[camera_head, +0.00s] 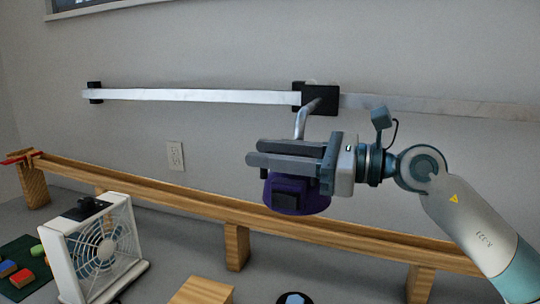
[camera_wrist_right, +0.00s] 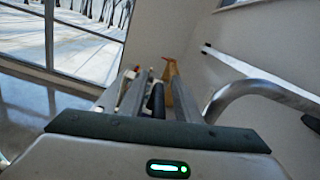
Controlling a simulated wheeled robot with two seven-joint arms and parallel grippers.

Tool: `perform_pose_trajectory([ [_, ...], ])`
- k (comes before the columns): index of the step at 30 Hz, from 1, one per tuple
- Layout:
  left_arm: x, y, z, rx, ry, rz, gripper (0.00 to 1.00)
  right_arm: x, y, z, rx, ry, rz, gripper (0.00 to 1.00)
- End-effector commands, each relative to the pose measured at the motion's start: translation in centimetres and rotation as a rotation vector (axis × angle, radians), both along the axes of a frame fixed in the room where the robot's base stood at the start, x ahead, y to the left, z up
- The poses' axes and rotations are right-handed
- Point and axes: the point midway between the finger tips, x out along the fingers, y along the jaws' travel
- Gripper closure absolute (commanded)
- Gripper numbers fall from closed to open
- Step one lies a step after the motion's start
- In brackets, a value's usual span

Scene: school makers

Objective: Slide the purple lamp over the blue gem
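The purple lamp (camera_head: 310,203) hangs from a bent metal arm (camera_head: 301,122) on a black carriage (camera_head: 322,98) on the wall rail. The metal arm also curves down at the right of the right wrist view (camera_wrist_right: 232,93). My right gripper (camera_head: 252,153) points left just above the lamp and in front of the metal arm, partly covering both. Its two fingers look apart; they also show in the right wrist view (camera_wrist_right: 157,88), and I see no grip on the lamp. The blue gem (camera_head: 295,298) is at the bottom edge, below the lamp and partly cut off. My left gripper is out of view.
The silver rail (camera_head: 190,95) runs along the wall to both sides of the carriage. A long wooden track (camera_head: 160,190) on wooden legs stands below it. A white fan (camera_head: 95,250), a wooden block (camera_head: 203,290) and a green mat with coloured blocks (camera_head: 22,250) are at the front left.

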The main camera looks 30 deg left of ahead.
Motion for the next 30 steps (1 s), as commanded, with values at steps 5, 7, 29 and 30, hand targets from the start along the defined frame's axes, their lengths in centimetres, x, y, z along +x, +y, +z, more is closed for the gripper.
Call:
perform_pose_trajectory([
  [5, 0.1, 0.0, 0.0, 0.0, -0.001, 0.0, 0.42, 0.0, 0.0, -0.2, -0.003, 0.002, 0.002, 0.7],
  [7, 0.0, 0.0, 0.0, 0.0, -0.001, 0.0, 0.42, 0.0, 0.0, -0.2, -0.003, 0.002, 0.002, 0.7],
  [29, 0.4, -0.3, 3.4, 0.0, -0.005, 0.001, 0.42, 1.1, -6.8, -0.6, -0.003, 0.003, -0.002, 0.7],
  [30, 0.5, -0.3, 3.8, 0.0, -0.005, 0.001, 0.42, 1.2, -7.7, -0.5, -0.002, 0.003, -0.002, 0.7],
])
